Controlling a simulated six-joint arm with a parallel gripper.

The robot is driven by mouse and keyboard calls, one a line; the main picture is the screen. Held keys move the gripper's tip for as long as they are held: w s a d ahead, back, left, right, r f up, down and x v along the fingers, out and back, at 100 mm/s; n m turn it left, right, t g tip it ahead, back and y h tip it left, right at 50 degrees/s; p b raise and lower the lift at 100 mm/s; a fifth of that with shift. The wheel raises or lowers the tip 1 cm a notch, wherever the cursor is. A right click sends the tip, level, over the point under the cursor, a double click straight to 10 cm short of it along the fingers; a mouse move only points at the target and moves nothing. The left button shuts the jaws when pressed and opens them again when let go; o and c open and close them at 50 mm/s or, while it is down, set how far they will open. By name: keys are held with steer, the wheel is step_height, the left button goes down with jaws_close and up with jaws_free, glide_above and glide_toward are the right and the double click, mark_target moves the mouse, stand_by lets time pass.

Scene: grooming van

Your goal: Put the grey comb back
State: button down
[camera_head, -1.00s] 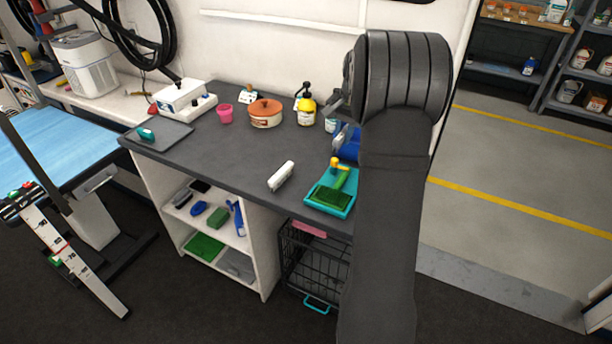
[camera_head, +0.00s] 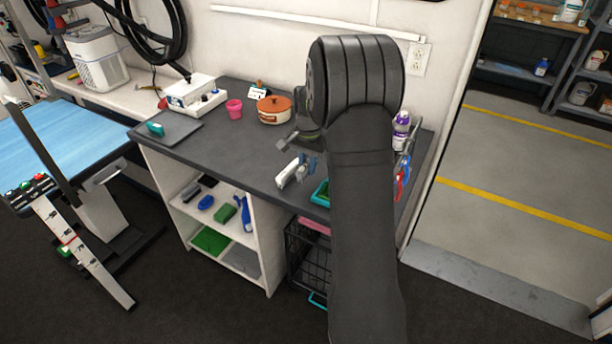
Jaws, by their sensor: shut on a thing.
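My gripper (camera_head: 307,165) is low over the front middle of the dark counter (camera_head: 240,140), mostly hidden behind my own arm. Its small grey-blue tips show just left of the arm, close beside a white block-like thing (camera_head: 289,172) on the counter. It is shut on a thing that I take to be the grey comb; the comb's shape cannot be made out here. I cannot tell whether the tips touch the counter or the white thing. A teal tray (camera_head: 320,194) is partly hidden by my arm.
A dark mat (camera_head: 175,130) lies left. A purple-white bottle (camera_head: 401,130) and red and blue tools (camera_head: 402,175) are at the right end. Clear counter lies left of the white thing.

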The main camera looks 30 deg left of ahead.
mark_target(306, 176)
steer(key=shift+a+f, duration=0.25)
steer(key=shift+f, duration=1.95)
steer(key=shift+f, duration=0.1)
steer(key=c, duration=1.3)
jaws_free()
steer(key=shift+c, duration=0.2)
step_height(306, 176, up, 12)
steer(key=shift+w+r, duration=0.1)
steer(key=shift+r, duration=0.05)
